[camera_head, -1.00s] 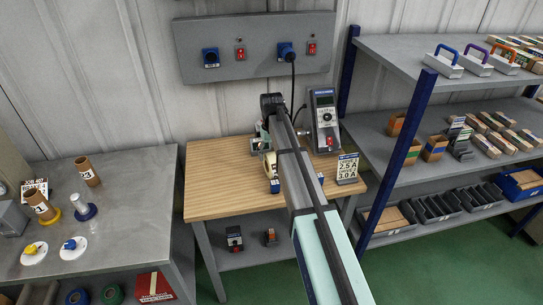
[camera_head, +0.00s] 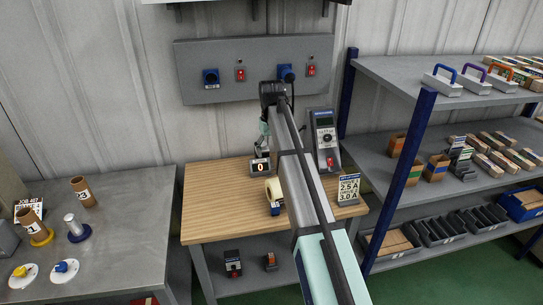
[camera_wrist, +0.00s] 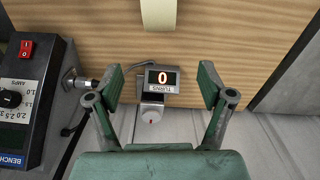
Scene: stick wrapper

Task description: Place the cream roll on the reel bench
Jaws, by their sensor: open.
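The cream roll (camera_head: 274,190) stands on edge in a holder with a dark blue front on the wooden bench; its edge also shows at the top of the wrist view (camera_wrist: 158,14). My gripper (camera_wrist: 161,82) is open and empty, its green fingers spread on either side of the small counter reading 0. The roll lies beyond the fingertips. In the head view my gripper (camera_head: 263,132) is partly hidden by my arm, above the bench's back edge. The grey metal bench at the left (camera_head: 125,225), with spindles and brown cores, seems to be the reel bench.
The counter (camera_head: 260,167) stands behind the roll. A dial meter (camera_head: 325,138) and a sign card (camera_head: 348,188) stand to the right. A blue-posted shelf (camera_head: 400,165) flanks the bench. The left bench's right half is clear.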

